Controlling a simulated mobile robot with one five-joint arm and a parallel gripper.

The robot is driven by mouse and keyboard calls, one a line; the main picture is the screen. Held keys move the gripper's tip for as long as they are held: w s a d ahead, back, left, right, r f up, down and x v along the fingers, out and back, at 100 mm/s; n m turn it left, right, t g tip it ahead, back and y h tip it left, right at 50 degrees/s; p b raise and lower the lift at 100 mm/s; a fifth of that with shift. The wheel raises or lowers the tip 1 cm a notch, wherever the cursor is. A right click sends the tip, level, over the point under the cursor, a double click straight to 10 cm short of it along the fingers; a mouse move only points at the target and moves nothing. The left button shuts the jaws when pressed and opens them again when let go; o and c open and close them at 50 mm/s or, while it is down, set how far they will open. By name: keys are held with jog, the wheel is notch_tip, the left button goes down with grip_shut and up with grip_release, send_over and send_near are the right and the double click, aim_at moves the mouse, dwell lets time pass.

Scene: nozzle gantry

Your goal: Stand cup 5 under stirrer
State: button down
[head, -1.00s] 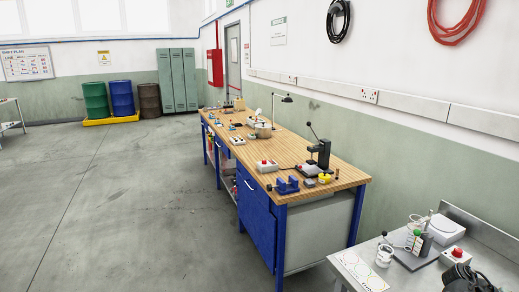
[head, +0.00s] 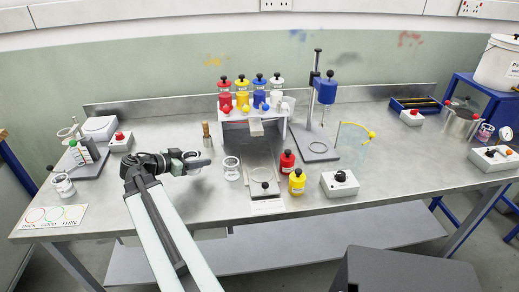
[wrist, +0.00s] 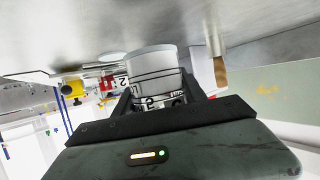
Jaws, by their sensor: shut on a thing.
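My gripper (head: 196,161) is shut on a pale cup (wrist: 153,65) with dark lines round its side, held between the jaws in the wrist view. I cannot read a number on it. In the head view my gripper hangs over the metal bench (head: 150,200), left of a small clear cup (head: 231,170). The likely stirrer (head: 325,90), a blue head on an upright post, stands right of centre. Its grey base (head: 317,156) carries a ring mark, and no cup stands there. My gripper is well to the left of it.
A rack of coloured bottles (head: 252,102) stands between my gripper and the stirrer. A clear panel (head: 352,148) is right of the stirrer. A wooden-handled tool (head: 207,135) stands behind my gripper.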

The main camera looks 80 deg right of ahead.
send_over(235, 155)
jog(key=shift+w+a, duration=0.35)
jog(key=shift+a, duration=0.05)
jog(key=f+b, duration=0.2)
jog(key=d+f+b, duration=0.1)
jog(key=f+b, duration=0.1)
jog(key=shift+s, duration=0.35)
jog(key=c, duration=0.7)
grip_release()
jog(key=shift+r, duration=0.1)
jog(key=shift+o, duration=0.2)
jog(key=shift+r, duration=0.1)
jog(key=shift+w+a+r+p, duration=0.1)
jog(key=shift+a+r+p, duration=0.15)
jog(key=shift+p, duration=0.2)
jog(key=p+v, duration=0.4)
jog(key=v, duration=0.6)
jog(key=shift+w+a+r, duration=0.15)
jog(key=shift+a+r, duration=0.05)
jog(key=shift+w+a, duration=0.25)
jog(key=shift+a, duration=0.15)
jog(key=shift+o, duration=0.5)
